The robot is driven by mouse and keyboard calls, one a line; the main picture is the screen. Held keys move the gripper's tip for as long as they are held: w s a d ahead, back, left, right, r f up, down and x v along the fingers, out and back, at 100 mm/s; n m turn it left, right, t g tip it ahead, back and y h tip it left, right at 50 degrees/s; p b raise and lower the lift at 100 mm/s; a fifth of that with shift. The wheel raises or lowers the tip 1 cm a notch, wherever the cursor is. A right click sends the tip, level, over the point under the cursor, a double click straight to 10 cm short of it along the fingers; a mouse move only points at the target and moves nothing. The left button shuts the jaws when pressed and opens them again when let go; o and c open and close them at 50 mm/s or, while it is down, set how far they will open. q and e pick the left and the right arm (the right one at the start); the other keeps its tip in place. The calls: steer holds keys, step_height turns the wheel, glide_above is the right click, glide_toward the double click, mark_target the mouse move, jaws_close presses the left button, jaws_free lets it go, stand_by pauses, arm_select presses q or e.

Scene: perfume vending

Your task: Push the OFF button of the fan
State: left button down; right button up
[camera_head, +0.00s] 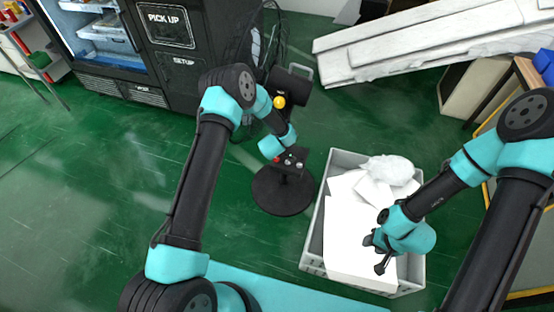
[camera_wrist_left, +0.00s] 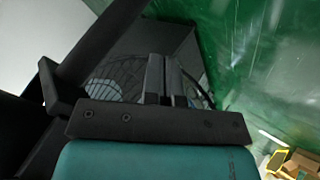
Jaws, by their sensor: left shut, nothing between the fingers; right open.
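The fan stands on a round black base (camera_head: 284,192) on the green floor, in the middle of the head view. Its dark wire cage (camera_head: 268,35) is partly hidden behind my left arm. A small control panel with reddish buttons (camera_head: 299,164) sits low on its stand; which is OFF cannot be read. My left gripper (camera_head: 281,158) is shut and empty, right at the panel; contact cannot be told. In the left wrist view its fingers (camera_wrist_left: 166,78) are together, with the fan cage (camera_wrist_left: 106,88) behind them. My right gripper (camera_head: 375,255) is open and empty above a grey crate.
The grey crate (camera_head: 311,245) holds white boxes and a clear plastic bag, right of the fan base. A vending machine (camera_head: 168,75) stands behind left. Long white wrapped packages (camera_head: 420,42) lie at the back right. Floor on the left is clear.

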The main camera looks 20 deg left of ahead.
mark_target(276, 159)
arm_select(q)
steer(key=shift+f, duration=4.25)
steer(key=shift+f, duration=0.15)
steer(key=shift+f, duration=0.25)
steer(key=shift+f, duration=0.45)
steer(key=shift+r, duration=0.85)
steer(key=shift+r, duration=0.1)
steer(key=shift+r, duration=2.45)
